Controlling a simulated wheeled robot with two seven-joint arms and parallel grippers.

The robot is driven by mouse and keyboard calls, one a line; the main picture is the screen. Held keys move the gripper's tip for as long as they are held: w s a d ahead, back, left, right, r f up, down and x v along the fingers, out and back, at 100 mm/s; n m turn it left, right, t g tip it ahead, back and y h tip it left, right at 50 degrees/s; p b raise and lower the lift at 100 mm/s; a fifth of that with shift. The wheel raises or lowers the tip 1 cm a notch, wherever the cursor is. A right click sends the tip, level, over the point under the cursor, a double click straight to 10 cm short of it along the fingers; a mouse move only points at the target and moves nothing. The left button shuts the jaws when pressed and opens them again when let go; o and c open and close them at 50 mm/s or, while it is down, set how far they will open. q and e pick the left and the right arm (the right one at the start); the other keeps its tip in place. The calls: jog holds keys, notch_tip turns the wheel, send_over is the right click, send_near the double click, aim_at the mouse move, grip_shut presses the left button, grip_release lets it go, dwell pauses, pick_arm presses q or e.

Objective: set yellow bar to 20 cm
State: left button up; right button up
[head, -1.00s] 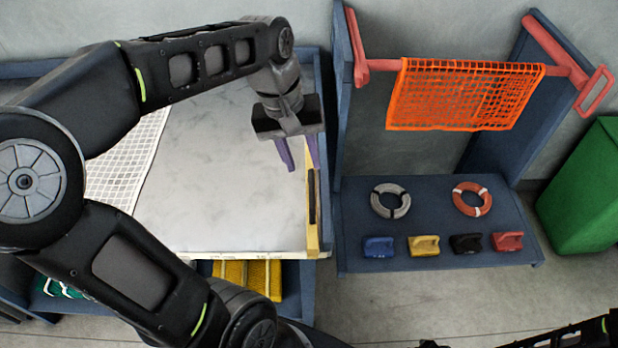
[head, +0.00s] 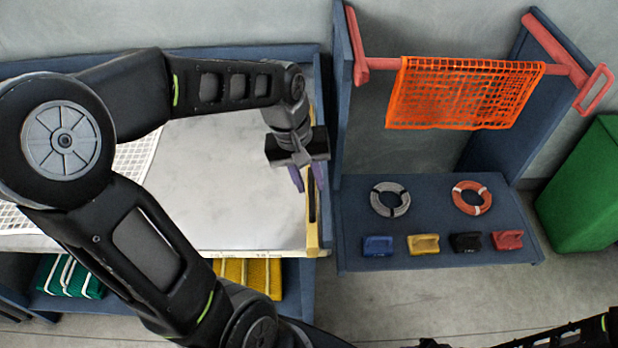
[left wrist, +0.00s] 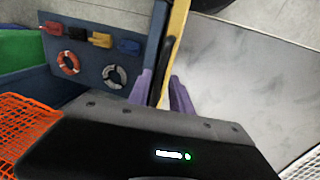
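The yellow bar (head: 312,240) runs along the right end of the grey-topped table, with a black handle (head: 311,208) on it. In the left wrist view the yellow bar (left wrist: 179,22) and its black handle (left wrist: 167,62) run down between my finger tips. My left gripper (head: 307,178) is open above the bar; it also shows in the left wrist view (left wrist: 160,92), one purple finger on each side of the bar. I cannot tell whether the fingers touch it. Part of my right arm shows at the bottom right; its gripper is not clearly in view.
White netting (head: 135,165) lies on the table (head: 225,200). A blue rack (head: 350,225) stands close on the right, with orange netting (head: 460,92) on a red bar, two rope coils and several coloured blocks. A green bin (head: 585,190) stands far right.

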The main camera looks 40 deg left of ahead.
pick_arm(q)
grip_shut()
dwell(1.1)
